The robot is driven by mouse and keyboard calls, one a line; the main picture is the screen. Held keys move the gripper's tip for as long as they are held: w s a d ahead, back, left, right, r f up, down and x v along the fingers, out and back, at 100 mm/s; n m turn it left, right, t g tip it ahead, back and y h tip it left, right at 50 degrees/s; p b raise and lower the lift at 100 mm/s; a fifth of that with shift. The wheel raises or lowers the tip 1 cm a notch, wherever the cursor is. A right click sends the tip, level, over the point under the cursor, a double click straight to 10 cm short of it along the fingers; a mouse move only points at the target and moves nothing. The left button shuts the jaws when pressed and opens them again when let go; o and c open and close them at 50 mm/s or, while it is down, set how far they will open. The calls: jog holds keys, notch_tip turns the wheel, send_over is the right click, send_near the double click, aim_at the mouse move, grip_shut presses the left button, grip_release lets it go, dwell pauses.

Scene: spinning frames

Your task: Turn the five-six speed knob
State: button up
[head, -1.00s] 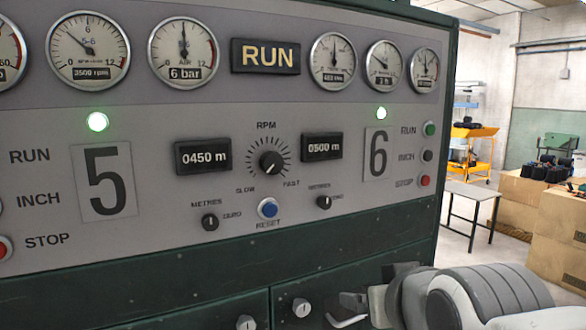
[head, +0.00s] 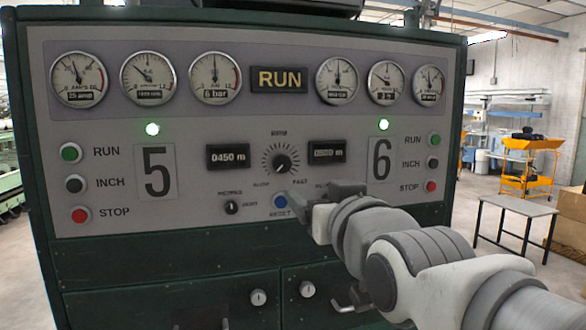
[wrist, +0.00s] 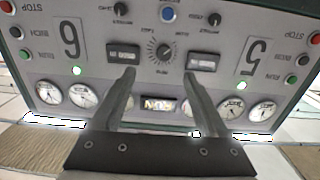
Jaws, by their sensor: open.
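The speed knob (head: 283,163) is a small black dial with a white pointer, ringed by tick marks, on the grey panel between the 5 and 6 sides. It also shows in the wrist view (wrist: 163,50), upside down, just beyond the fingertips and between their lines. My gripper (head: 308,198) is in front of the panel, below and right of the knob in the head view. In the wrist view its two fingers (wrist: 159,74) are spread wide with nothing between them. The knob is apart from the fingers. My gripper hides the right selector knob in the head view.
Black counters (head: 228,156) and (head: 327,152) flank the knob. A blue reset button (head: 280,201) and a small selector knob (head: 231,208) sit below it. Green, black and red buttons line both panel sides. Gauges run along the top.

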jog(key=p, duration=0.3)
send_near(283, 166)
jog(key=x, duration=0.9)
jog(key=shift+w+r, duration=0.1)
grip_shut()
dwell(0.5)
